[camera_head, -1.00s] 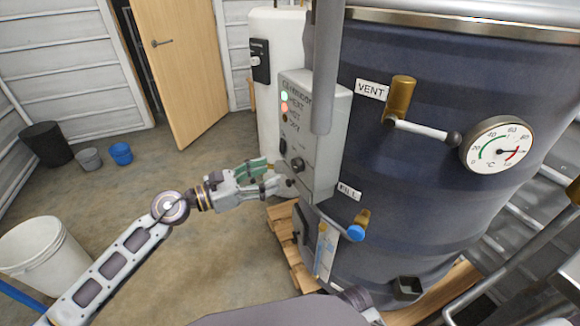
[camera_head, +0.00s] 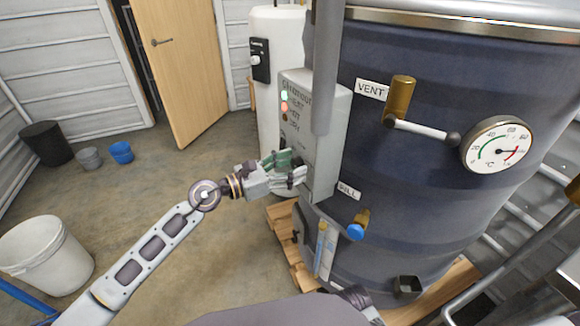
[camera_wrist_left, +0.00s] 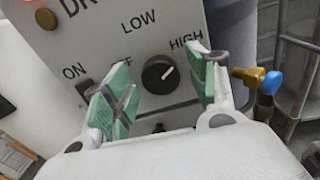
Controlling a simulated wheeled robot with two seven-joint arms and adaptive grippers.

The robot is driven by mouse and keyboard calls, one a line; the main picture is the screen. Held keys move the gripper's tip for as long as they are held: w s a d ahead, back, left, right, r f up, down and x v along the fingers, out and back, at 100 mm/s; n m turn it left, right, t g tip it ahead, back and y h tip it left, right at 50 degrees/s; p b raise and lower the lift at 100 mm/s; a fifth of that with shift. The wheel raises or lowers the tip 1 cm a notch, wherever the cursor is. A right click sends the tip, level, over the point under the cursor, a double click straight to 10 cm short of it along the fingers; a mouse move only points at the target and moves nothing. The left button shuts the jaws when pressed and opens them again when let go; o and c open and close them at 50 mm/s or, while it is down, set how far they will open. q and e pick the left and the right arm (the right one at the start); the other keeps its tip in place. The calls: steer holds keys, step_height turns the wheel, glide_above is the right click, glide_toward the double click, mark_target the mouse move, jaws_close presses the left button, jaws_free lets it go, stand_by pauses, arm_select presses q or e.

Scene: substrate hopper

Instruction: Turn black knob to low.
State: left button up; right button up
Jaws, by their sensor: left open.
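The black knob (camera_wrist_left: 160,74) sits on the grey control box (camera_head: 324,125), below the printed words OFF, LOW and HIGH. Its white pointer line slants up and right, toward HIGH. My left gripper (camera_head: 290,168) is open in front of the box face, its green-padded fingers reaching toward the panel. In the left wrist view the knob shows between the two fingers, with a gap on each side and no visible grip. In the head view my gripper hides the knob. My right gripper is not in view.
An ON switch (camera_wrist_left: 84,88) is left of the knob. The box is mounted on a large dark blue tank (camera_head: 420,190) with a vent valve (camera_head: 402,95), a blue-handled fill valve (camera_head: 357,228) and a dial gauge (camera_head: 497,147). Open floor lies to the left, with a white bucket (camera_head: 45,255).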

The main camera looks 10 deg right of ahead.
arm_select(q)
steer(key=shift+c, duration=1.1)
steer(key=c, duration=0.8)
